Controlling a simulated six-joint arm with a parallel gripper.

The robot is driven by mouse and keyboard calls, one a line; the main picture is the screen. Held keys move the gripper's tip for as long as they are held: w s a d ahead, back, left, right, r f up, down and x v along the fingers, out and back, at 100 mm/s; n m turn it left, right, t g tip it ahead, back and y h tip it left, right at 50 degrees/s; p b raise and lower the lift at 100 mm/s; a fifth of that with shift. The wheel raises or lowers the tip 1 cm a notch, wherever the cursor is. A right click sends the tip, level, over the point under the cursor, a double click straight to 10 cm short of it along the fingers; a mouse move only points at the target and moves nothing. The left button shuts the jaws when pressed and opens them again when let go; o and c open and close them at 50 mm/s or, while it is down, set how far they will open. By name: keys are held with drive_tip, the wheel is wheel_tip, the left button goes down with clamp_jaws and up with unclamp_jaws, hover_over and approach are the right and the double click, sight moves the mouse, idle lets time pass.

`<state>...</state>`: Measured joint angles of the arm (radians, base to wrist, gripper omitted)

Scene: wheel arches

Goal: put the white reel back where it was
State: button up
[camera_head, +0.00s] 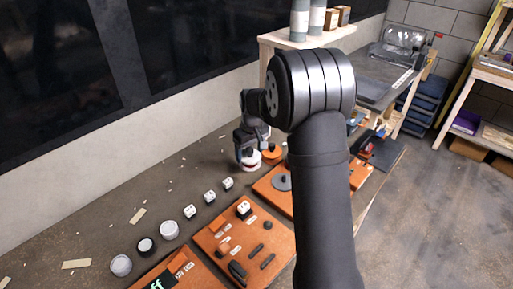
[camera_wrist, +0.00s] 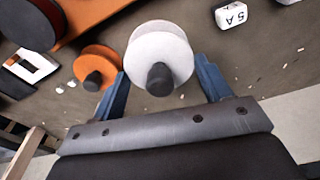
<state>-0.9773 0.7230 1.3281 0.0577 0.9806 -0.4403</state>
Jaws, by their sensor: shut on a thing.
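The white reel (camera_wrist: 160,50) with a dark knob (camera_wrist: 159,78) sits between the two blue fingers of my gripper (camera_wrist: 162,78) in the wrist view. The fingers are shut on its sides. In the head view my gripper (camera_head: 251,150) points down over the grey bench with the white reel (camera_head: 249,164) at its tips. I cannot tell whether the reel touches the bench. An orange reel (camera_head: 272,153) stands just right of it; it also shows in the wrist view (camera_wrist: 97,66), left of the white reel.
Orange boards (camera_head: 215,232) with dark, grey and white parts lie along the bench's front. White blocks (camera_head: 210,196) and round pale pieces (camera_head: 169,229) stand in a row at the left. A pale raised shelf (camera_head: 300,40) with cylinders is behind. My arm hides part of the bench.

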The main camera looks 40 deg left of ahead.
drive_tip(key=shift+f, duration=2.7)
drive_tip(key=shift+f, duration=0.15)
drive_tip(key=o, duration=1.1)
drive_tip(key=r, duration=0.5)
drive_tip(key=d+r, duration=0.1)
drive_tip(key=r, duration=0.5)
drive_tip(key=d+r, duration=0.1)
drive_tip(key=r, duration=0.5)
drive_tip(key=shift+s+d+r, duration=0.1)
drive_tip(key=shift+s+r, duration=0.05)
drive_tip(key=shift+s, duration=0.05)
